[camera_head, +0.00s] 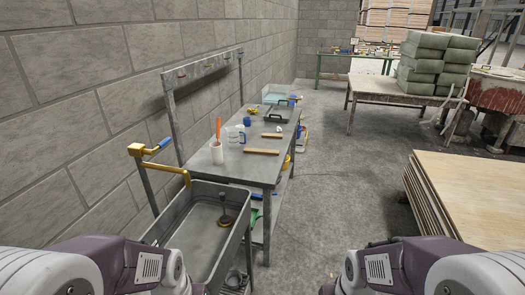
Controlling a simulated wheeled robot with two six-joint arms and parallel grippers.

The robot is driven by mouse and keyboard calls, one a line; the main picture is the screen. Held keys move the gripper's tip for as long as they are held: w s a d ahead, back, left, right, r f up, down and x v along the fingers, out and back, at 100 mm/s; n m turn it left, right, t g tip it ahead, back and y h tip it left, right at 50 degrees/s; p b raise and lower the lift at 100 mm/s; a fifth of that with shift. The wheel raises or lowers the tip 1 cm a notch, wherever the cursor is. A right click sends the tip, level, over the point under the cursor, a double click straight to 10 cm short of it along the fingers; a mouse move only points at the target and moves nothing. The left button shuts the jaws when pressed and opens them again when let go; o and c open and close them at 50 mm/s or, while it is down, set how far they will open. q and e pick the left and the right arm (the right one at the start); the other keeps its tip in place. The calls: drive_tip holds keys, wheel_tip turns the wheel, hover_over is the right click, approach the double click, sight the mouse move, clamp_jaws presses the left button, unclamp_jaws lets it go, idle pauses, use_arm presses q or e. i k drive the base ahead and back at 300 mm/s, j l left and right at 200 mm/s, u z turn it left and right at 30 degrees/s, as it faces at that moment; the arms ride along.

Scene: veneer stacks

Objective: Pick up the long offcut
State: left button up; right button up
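Two light wooden strips lie flat on the grey metal workbench (228,167). The longer one, the long offcut (262,151), lies near the bench's right side, roughly crosswise. The shorter strip (272,135) lies a little behind it. Nothing touches the long offcut, and it is fully visible. Parts of my two arms show in the bottom corners, well short of the bench. Neither gripper can be seen.
A metal sink (205,215) with a brass tap (160,165) stands in front of the bench. A white cup (217,152), a clear jug (236,134) and a dark tray (278,114) share the benchtop. Stacked veneer sheets (470,195) stand at right. The floor (340,190) between is clear.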

sight(248, 150)
drive_tip(key=i+l+u, duration=0.2)
drive_tip(key=l, duration=0.15)
drive_tip(key=l+u, duration=0.2)
drive_tip(key=l, duration=0.15)
drive_tip(key=i+l+u, duration=0.2)
drive_tip(key=l, duration=0.15)
drive_tip(key=i+l+u, duration=0.55)
drive_tip(key=l, duration=0.35)
drive_tip(key=i+l+u, duration=0.15)
drive_tip(key=l+u, duration=0.15)
drive_tip(key=l, duration=0.2)
drive_tip(key=i+l+u, duration=0.15)
drive_tip(key=l+u, duration=0.15)
drive_tip(key=l, duration=0.25)
drive_tip(key=l+u, duration=0.3)
drive_tip(key=l, duration=0.25)
drive_tip(key=l+u, duration=0.25)
drive_tip(key=l, duration=0.35)
drive_tip(key=i+l+u, duration=0.2)
drive_tip(key=l, duration=0.15)
drive_tip(key=i+l+u, duration=0.25)
drive_tip(key=l, duration=0.15)
drive_tip(key=l+u, duration=0.2)
drive_tip(key=l, duration=0.15)
